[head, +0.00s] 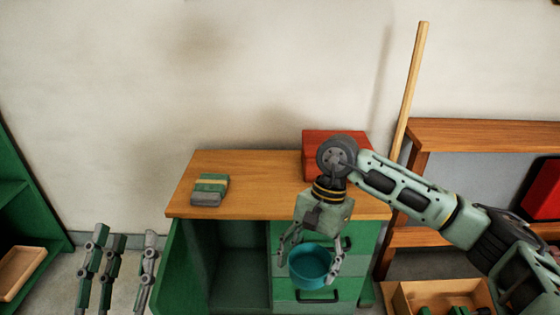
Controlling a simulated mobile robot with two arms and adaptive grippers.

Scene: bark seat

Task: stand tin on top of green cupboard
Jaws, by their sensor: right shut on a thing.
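A teal-blue round tin (310,268) is held upright between the fingers of my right gripper (308,264), which points down. The tin is in front of the drawers of the green cupboard (282,289), below the level of its wooden top (258,178) in the picture. The cupboard's left door (183,272) stands open and its inside looks empty. My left gripper (128,243) is at the lower left with its fingers pointing up, apart and empty, left of the cupboard.
A stack of green and grey blocks (210,189) lies on the left of the cupboard top. A red box (318,150) stands at its back right, partly behind my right arm. The top's middle is clear. A wooden shelf (480,133) and a leaning pole (410,90) are on the right.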

